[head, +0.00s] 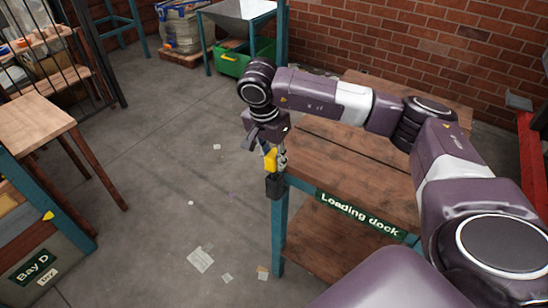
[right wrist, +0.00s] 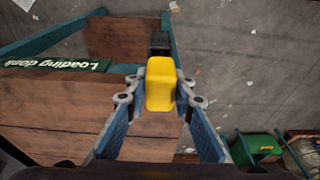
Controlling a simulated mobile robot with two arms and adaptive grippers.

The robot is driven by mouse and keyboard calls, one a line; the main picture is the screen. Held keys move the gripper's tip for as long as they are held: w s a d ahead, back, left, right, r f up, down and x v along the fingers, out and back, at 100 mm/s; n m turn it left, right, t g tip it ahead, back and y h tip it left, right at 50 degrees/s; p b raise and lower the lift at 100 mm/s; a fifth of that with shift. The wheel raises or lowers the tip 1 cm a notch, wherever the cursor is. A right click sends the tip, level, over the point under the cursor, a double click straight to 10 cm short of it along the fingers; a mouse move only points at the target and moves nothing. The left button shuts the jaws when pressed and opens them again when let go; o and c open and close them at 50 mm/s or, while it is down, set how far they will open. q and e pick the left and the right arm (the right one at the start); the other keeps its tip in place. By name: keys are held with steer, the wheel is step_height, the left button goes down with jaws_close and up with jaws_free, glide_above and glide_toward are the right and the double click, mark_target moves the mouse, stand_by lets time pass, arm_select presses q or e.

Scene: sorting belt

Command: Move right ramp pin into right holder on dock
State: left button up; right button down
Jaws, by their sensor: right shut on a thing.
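The ramp pin shows as a yellow block (head: 270,159), also in the right wrist view (right wrist: 160,86). My right gripper (head: 276,158) is shut on it, one finger on each side in the wrist view, at the near left corner of the loading dock (head: 345,165). A black block (head: 274,186), which looks like the right holder, is just below the pin at the dock's corner post. It shows just beyond the pin in the wrist view (right wrist: 159,42). I cannot tell whether the pin's lower end is inside it. My left gripper is not in view.
The dock has a wooden top and a lower shelf (head: 325,248). A Bay D stand (head: 40,262) with a small yellow piece (head: 48,216) is at left. A green crate (head: 240,62) sits at the back. Open floor with paper scraps (head: 200,260) lies between.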

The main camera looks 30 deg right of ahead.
steer(key=shift+b+x, duration=0.65)
steer(key=shift+x, duration=0.3)
steer(key=c, duration=1.6)
jaws_free()
steer(key=shift+a, duration=0.25)
steer(key=v, duration=1.2)
steer(key=shift+s, duration=0.1)
steer(key=shift+f, duration=0.1)
